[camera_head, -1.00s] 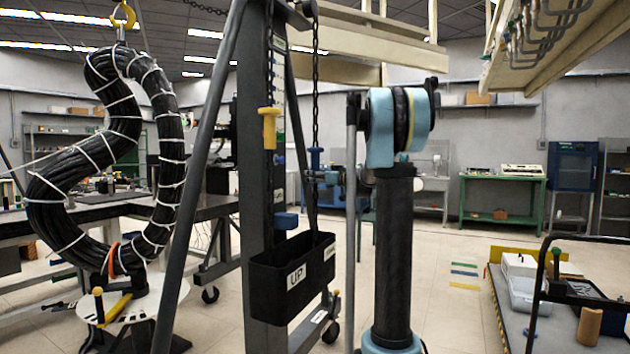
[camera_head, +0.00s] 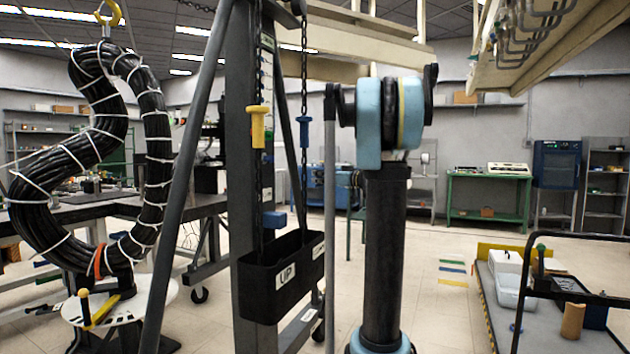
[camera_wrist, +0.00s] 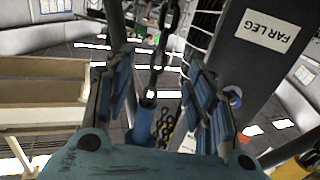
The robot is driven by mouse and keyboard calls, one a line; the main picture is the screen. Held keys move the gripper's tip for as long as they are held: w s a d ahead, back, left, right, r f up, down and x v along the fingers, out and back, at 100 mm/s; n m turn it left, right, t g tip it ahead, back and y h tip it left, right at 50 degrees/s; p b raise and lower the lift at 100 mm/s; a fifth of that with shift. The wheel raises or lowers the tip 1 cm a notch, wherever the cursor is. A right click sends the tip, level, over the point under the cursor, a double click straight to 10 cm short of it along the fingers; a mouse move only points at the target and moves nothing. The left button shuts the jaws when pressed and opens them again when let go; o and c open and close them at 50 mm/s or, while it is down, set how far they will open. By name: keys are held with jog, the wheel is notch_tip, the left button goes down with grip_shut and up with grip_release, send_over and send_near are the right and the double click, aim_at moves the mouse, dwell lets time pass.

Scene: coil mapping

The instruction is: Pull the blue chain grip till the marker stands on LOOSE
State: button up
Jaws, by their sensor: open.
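The blue chain grip (camera_head: 304,132) hangs on a dark chain right of the dark post. A yellow grip (camera_head: 258,126) hangs on another chain to its left. In the wrist view the blue grip (camera_wrist: 143,124) shows beyond and between the two blue-padded fingers of my gripper (camera_wrist: 163,88). The fingers are spread, with the chain in the gap; I see no finger closed on the grip. In the head view my gripper does not show clearly. A strip with small marks (camera_head: 267,75) runs down the post; its marker and the word LOOSE cannot be read.
A black bin labelled UP (camera_head: 262,292) sits below the chains. A tied black coil (camera_head: 152,130) hangs from a yellow hook at left. The FAR LEG post (camera_wrist: 255,60) stands close beside my fingers in the wrist view. A cart (camera_head: 490,285) stands at right.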

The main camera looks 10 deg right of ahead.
jog(key=shift+s+d, duration=0.4)
jog(key=shift+s, duration=0.1)
